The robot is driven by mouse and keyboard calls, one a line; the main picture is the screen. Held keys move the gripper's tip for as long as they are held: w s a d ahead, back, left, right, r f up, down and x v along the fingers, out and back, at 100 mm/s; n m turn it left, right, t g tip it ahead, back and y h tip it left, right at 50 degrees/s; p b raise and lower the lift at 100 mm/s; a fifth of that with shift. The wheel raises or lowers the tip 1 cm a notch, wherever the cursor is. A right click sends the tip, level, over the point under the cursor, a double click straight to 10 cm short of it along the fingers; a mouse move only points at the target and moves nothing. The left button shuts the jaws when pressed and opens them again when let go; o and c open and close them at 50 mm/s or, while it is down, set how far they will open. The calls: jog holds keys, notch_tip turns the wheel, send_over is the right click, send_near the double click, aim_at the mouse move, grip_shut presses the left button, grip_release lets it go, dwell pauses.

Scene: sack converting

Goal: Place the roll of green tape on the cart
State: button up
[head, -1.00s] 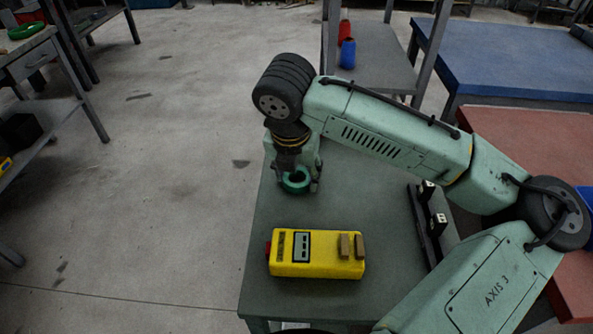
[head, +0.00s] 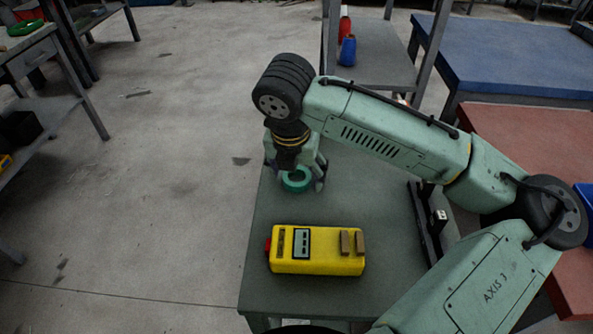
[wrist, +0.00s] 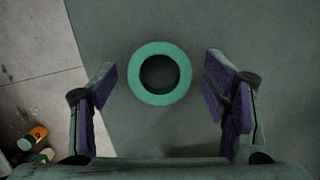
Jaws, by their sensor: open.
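The roll of green tape (head: 296,187) lies flat near the far left part of a grey-green top (head: 385,215), which looks like the cart's. In the wrist view the tape (wrist: 160,48) is a green ring with a dark hole. My gripper (head: 299,180) is just above the tape, pointing down. Its two purple-padded fingers stand wide open on either side of the tape, with a clear gap on both sides in the wrist view. Nothing is held.
A yellow device (head: 316,250) lies nearer on the same top, and a black bracket (head: 425,222) stands on its right. A red-brown table (head: 535,150) and a blue table (head: 510,58) lie to the right. Open floor (head: 150,200) is on the left.

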jog(key=v, duration=1.2)
jog(key=shift+r, duration=0.25)
jog(key=shift+a, duration=0.1)
